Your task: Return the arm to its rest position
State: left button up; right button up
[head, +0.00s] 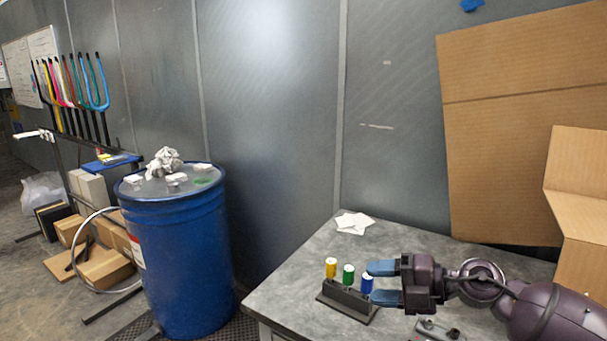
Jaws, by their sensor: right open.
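My right gripper (384,283) comes in from the right over the grey table (290,290). Its two blue-tipped fingers are apart and point left. The fingertips are beside the blue cylinder (367,284) at the right end of a small dark rack (345,303). I cannot tell whether they touch it. A green cylinder (348,274) and a yellow cylinder (331,267) stand upright in the same rack to the left. My right arm (555,312) stretches to the lower right edge. My left gripper is not in view.
White papers (354,223) lie near the table's back edge. Cardboard sheets (520,120) lean behind the right arm. A grey metal object (437,330) lies in front of the gripper. A blue drum (185,260) stands left of the table. The table left of the rack is clear.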

jog(key=s+d+f+m+t+h, duration=0.2)
jog(key=d+f+m+t+h, duration=0.4)
jog(key=m, duration=0.5)
jog(key=s+d+f+m+t+h, duration=0.2)
jog(key=d+f+m+t+h, duration=0.25)
jog(key=f+m, duration=0.55)
jog(key=s+d+f+m+g+h, duration=0.1)
jog(key=s+f+m+g+h, duration=0.1)
jog(key=s+f+m, duration=0.2)
jog(key=s+d+f+m+g+h, duration=0.2)
jog(key=s+f+m, duration=0.3)
jog(key=s+f, duration=0.6)
jog(key=s, duration=0.4)
jog(key=shift+s, duration=0.35)
